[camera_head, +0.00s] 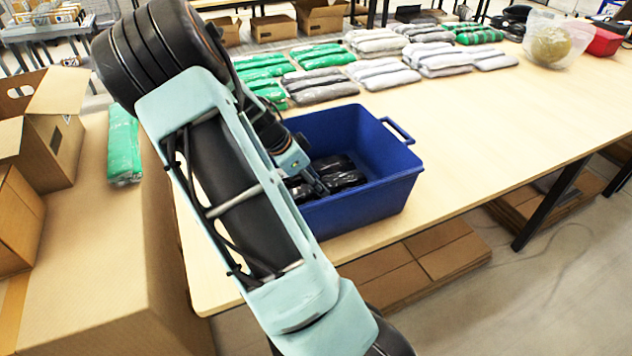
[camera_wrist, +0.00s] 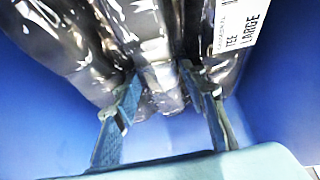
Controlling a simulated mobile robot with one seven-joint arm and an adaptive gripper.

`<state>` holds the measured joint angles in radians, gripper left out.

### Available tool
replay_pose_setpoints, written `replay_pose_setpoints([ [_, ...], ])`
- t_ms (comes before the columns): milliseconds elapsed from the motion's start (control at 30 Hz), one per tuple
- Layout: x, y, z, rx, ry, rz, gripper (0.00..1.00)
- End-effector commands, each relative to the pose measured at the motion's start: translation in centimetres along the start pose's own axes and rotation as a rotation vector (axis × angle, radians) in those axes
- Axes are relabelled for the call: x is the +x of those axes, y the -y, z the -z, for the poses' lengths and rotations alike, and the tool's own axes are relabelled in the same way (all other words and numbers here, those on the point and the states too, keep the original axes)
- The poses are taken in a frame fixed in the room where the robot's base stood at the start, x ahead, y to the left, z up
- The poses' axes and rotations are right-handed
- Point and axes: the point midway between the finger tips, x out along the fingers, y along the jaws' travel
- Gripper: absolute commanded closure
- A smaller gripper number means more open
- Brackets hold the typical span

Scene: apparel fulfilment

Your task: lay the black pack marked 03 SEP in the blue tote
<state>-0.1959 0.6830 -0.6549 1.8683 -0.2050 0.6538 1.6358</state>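The blue tote (camera_head: 365,215) stands on the near left part of the table. Several glossy black packs (camera_head: 345,181) lie inside it. My gripper (camera_head: 318,184) reaches down into the tote among them. In the wrist view, my gripper's two fingers (camera_wrist: 160,78) stand apart, with a shiny black pack (camera_wrist: 150,50) between them; I cannot tell whether they press on it. A black pack to the right (camera_wrist: 228,75) carries a white label (camera_wrist: 240,25) reading TEE LARGE. Another black pack (camera_wrist: 60,50) is at the left. I cannot read 03 SEP on any pack.
Rows of green packs (camera_head: 320,56) and grey packs (camera_head: 383,75) lie along the far side of the table (camera_head: 490,125). A green pack (camera_head: 123,145) lies on cardboard at the left. Table right of the tote is clear.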

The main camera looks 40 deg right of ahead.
Motion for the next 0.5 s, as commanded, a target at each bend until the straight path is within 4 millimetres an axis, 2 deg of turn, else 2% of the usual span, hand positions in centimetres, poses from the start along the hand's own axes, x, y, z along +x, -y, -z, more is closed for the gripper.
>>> replay_pose_setpoints([
  [67,0.0,0.0,0.0,0.000,0.000,0.000,0.50],
  [367,-0.2,0.0,0.1,0.000,0.000,0.000,0.50],
  [500,-1.5,0.1,0.1,-0.001,0.001,0.003,0.50],
])
